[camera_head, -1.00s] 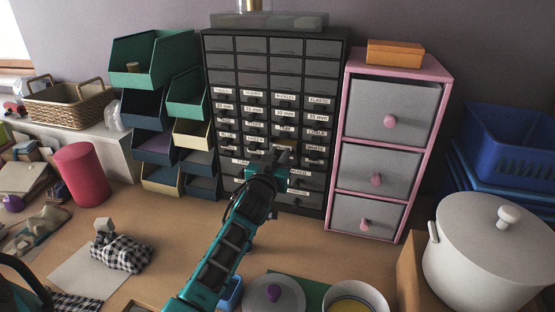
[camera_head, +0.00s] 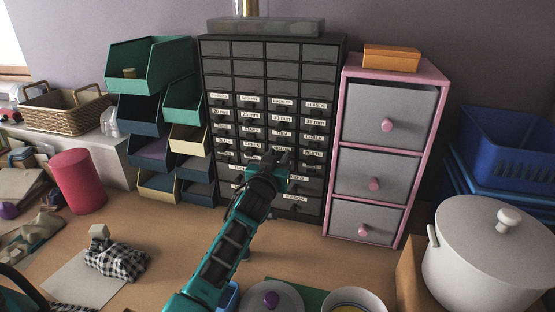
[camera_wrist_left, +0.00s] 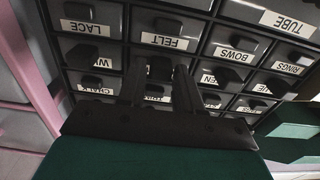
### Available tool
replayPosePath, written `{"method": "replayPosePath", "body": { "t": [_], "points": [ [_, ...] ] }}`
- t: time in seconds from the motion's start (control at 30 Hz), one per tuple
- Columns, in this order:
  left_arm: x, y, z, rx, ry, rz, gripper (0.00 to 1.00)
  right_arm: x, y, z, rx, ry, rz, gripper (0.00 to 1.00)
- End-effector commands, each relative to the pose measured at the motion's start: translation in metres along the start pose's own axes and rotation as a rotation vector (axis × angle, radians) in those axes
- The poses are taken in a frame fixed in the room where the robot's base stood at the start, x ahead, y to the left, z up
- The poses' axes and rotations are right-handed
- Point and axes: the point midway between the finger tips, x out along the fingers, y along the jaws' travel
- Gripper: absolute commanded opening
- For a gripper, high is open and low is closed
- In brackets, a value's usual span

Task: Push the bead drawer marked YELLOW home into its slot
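The dark drawer cabinet (camera_head: 208,80) stands at the back middle, with white labels on its small drawers. My left gripper (camera_head: 278,157) is in front of its lower middle. In the left wrist view, which is upside down, the two fingers (camera_wrist_left: 163,82) are apart and point at a drawer (camera_wrist_left: 160,68) between the W-labelled drawer and the one ending in EN, beside FELT. The fingers hide part of that drawer and its label, so I cannot read YELLOW surely. I cannot tell whether it sits flush or whether the fingers touch it. My right gripper is not in view.
Stacked green, blue and cream bins (camera_head: 150,65) stand left of the cabinet. A pink-framed drawer unit (camera_head: 343,130) stands close on its right. A white pot (camera_head: 490,250) is at the front right. A pink cylinder (camera_head: 78,182) and checked cloth (camera_head: 122,262) are at left.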

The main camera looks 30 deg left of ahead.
Motion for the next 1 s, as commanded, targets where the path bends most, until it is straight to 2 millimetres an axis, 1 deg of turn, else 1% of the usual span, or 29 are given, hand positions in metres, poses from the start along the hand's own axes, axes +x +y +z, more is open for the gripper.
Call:
{"method": "replayPosePath", "body": {
  "t": [0.03, 0.2, 0.43, 0.57, 0.67, 0.77, 1.0],
  "points": [
    [0.0, 0.0, 0.0, 0.0, 0.001, 0.0, 0.4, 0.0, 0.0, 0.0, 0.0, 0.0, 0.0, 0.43],
    [0.0, 0.0, -0.001, 0.0, 0.002, 0.0, 0.54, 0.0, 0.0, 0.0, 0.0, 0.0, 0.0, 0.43],
    [-0.001, 0.0, 0.0, -0.001, 0.0, 0.0, 0.54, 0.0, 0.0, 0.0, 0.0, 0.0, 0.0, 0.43],
    [-0.008, 0.0, 0.0, -0.001, 0.001, 0.001, 0.54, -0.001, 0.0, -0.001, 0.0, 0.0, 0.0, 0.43],
    [-0.021, 0.001, 0.0, -0.002, 0.001, 0.001, 0.54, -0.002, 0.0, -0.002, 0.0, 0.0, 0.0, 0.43],
    [-0.04, 0.001, 0.0, -0.003, 0.0, 0.001, 0.54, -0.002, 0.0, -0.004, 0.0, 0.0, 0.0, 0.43],
    [-0.09, 0.0, 0.0, -0.002, 0.0, 0.001, 0.54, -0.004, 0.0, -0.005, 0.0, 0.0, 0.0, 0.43]
  ]
}}
